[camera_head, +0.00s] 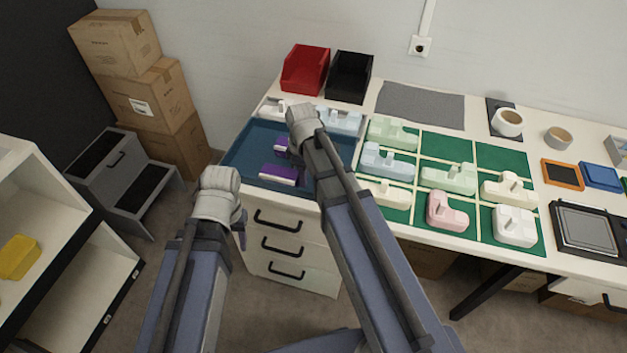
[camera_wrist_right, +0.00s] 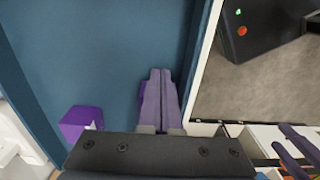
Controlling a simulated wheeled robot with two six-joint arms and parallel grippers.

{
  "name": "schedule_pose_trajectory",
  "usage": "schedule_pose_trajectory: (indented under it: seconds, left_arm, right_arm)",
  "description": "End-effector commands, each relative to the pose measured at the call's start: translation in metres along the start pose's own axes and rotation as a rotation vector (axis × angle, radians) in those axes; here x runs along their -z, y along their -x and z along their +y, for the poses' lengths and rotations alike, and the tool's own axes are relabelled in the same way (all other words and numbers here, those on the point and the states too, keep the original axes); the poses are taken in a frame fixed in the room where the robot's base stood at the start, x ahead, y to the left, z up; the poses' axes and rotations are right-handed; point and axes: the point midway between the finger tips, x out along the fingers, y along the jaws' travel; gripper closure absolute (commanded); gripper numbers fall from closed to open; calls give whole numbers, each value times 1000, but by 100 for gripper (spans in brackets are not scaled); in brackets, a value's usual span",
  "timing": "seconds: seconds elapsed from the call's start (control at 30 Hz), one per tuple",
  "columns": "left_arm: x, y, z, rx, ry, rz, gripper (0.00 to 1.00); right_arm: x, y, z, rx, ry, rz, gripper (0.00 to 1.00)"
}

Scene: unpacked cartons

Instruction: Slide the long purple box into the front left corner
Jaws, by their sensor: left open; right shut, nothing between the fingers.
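A blue tray (camera_head: 240,167) stands at the left end of the table. A purple box with a pale side (camera_head: 283,173), the longer-looking one, lies near its front wall. A second purple piece (camera_head: 280,145) lies further back, partly hidden by my right arm; it shows as a block (camera_wrist_right: 82,122) in the right wrist view. My right gripper (camera_wrist_right: 160,74) is shut and empty, reaching down into the tray. A purple part (camera_wrist_right: 145,96) shows just beside its fingers; contact cannot be told. My left gripper (camera_wrist_right: 297,148) is open, outside the tray at the front.
White drawers (camera_head: 285,245) stand under the tray. A green divided board (camera_head: 463,150) with pale moulded pieces lies to the right. A red bin (camera_head: 305,68) and a black bin (camera_head: 349,75) stand behind. The tray floor (camera_wrist_right: 95,50) has bare room.

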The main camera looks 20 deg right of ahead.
Motion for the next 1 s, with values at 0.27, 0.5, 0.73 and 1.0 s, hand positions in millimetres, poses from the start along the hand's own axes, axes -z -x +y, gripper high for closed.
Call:
schedule_pose_trajectory:
  seconds: [0.27, 0.5, 0.73, 1.0]
  left_arm:
    - [0, 0, 0, 0, 0, 0, 50]
    - [0, 0, 0, 0, 0, 0, 50]
    - [0, 0, 0, 0, 0, 0, 50]
    - [0, 0, 0, 0, 0, 0, 50]
  right_arm:
    - [4, 0, 0, 0, 0, 0, 100]
    - [26, 0, 2, 0, 3, 0, 100]
    - [91, 0, 3, 0, 4, 0, 100]
    - [128, 0, 1, 0, 0, 0, 100]
